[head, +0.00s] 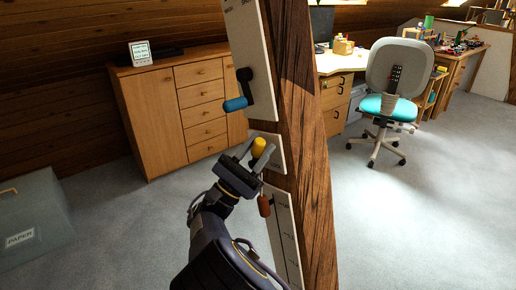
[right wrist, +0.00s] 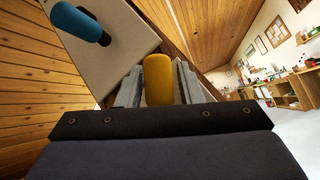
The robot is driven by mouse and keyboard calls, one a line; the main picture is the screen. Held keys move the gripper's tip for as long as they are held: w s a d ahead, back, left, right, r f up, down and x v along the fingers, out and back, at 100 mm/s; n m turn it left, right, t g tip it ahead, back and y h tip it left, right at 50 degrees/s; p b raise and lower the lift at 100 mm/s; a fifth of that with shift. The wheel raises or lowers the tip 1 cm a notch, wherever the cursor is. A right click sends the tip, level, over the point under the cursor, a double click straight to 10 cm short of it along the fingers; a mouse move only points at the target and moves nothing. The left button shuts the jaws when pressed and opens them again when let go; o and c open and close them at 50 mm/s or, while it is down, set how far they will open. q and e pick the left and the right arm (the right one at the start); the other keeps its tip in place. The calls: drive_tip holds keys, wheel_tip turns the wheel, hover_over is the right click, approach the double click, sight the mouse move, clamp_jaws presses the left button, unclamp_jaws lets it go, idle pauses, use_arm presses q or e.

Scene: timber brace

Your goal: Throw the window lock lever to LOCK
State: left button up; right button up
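A timber post (head: 305,130) carries several pale lever plates. The upper plate (head: 247,45) has a black lever with a blue handle (head: 236,104), also in the right wrist view (right wrist: 78,22). A yellow handle (head: 259,147) stands at the middle plate (head: 272,152). A red-brown handle (head: 264,206) hangs by the lower plate (head: 283,240). Their lettering is too small to read, so I cannot tell which is the window lock. My right gripper (head: 258,152) is open, its fingers on either side of the yellow handle (right wrist: 158,80), with slight gaps showing. My left gripper is out of view.
A wooden cabinet (head: 155,115) stands behind the post to the left, and a grey box labelled PAPER (head: 30,215) is at far left. A desk chair (head: 390,95) and desks are at the right. The carpet around is clear.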

drive_tip(key=shift+o, duration=1.1)
drive_tip(key=v, duration=0.7)
drive_tip(key=shift+s+a+f, duration=0.15)
drive_tip(key=shift+a+f, duration=0.05)
drive_tip(key=shift+f, duration=0.1)
